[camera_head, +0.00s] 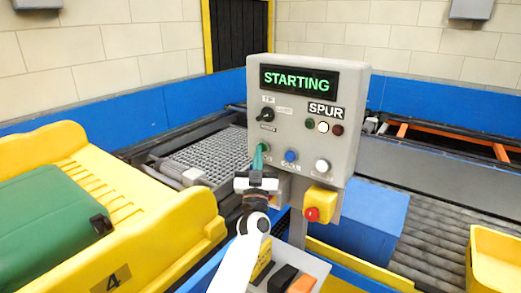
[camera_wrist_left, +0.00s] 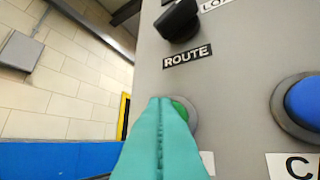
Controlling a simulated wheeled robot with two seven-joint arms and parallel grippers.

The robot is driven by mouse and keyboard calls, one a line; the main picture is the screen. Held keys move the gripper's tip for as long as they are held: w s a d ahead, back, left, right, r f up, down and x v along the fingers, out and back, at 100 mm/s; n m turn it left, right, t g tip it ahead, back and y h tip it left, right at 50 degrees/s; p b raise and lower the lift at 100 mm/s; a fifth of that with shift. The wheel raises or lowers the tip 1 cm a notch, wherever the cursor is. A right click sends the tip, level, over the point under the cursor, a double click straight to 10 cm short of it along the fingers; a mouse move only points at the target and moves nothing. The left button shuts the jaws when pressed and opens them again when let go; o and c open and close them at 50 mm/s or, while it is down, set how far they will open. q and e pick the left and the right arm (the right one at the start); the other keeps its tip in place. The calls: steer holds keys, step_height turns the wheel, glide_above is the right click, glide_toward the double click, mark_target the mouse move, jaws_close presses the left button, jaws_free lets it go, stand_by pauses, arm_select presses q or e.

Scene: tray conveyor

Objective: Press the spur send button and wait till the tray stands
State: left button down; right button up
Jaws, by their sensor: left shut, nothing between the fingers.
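The grey control panel (camera_head: 335,125) stands in the middle, its display (camera_head: 299,81) reading STARTING in green. My left gripper (camera_head: 259,155) has teal fingers shut together, empty, with tips at the green button (camera_head: 265,148). In the left wrist view the shut fingers (camera_wrist_left: 160,110) cover much of the green button (camera_wrist_left: 182,110); I cannot tell whether it is pressed in. A blue button (camera_head: 291,156) and a white button (camera_head: 322,166) sit to its right. Yellow tray 4 (camera_head: 115,277) carries a green case (camera_head: 45,215) at left. My right gripper is not in view.
A black route knob (camera_head: 265,115) sits above the green button. Under the SPUR label the middle of three lamps (camera_head: 323,127) is white. A red stop button (camera_head: 312,214) juts from its yellow box. A blue box (camera_head: 370,222) and another yellow tray (camera_head: 497,270) are at right.

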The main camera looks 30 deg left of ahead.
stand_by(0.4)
arm_select(q)
steer(key=shift+s+p, duration=0.65)
steer(key=shift+s, duration=0.2)
